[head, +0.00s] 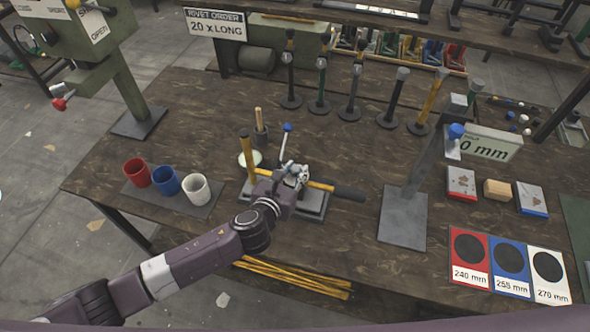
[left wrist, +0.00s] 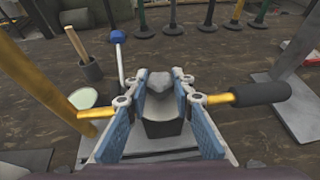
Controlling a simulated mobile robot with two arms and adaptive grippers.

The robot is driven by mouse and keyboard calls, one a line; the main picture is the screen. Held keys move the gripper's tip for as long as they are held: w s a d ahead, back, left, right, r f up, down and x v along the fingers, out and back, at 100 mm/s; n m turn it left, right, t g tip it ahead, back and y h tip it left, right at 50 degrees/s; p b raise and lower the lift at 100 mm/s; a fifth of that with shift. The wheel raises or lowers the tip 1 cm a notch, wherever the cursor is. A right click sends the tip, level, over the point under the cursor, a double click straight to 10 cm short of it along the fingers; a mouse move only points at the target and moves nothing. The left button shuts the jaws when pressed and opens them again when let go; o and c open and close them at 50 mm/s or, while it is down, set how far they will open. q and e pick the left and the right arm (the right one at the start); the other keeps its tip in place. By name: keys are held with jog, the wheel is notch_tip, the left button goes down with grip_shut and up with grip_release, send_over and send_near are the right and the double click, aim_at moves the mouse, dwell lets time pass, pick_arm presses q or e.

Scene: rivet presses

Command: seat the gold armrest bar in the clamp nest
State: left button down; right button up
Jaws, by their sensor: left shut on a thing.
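The gold armrest bar (head: 321,185) is L-shaped: a dark-capped gold leg stands up at its left, and a black grip is at its right end. My left gripper (head: 286,186) is shut on the bar's middle. In the left wrist view, the gold bar (left wrist: 97,113) passes behind the fingers of the gripper (left wrist: 160,100). The clamp nest (head: 313,215) is a grey block on a plate, with a metal toggle clamp and a raised blue-knobbed lever (head: 286,140). The bar lies across the nest; the fingers hide whether it touches the bottom. My right gripper is out of view.
Red, blue and white cups (head: 166,181) stand left. A wooden-handled tool in a dark pot (head: 260,135) is behind the nest. A grey press stand (head: 404,215) is right of the black grip. Several upright bars (head: 321,75) line the back. Loose gold rods (head: 290,278) lie in front.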

pick_arm(q)
jog(key=shift+f+b, duration=0.75)
jog(key=shift+f, duration=0.3)
jog(key=c, duration=1.6)
grip_release()
jog(key=shift+r, duration=0.1)
jog(key=shift+s, duration=0.1)
jog(key=v, duration=1.2)
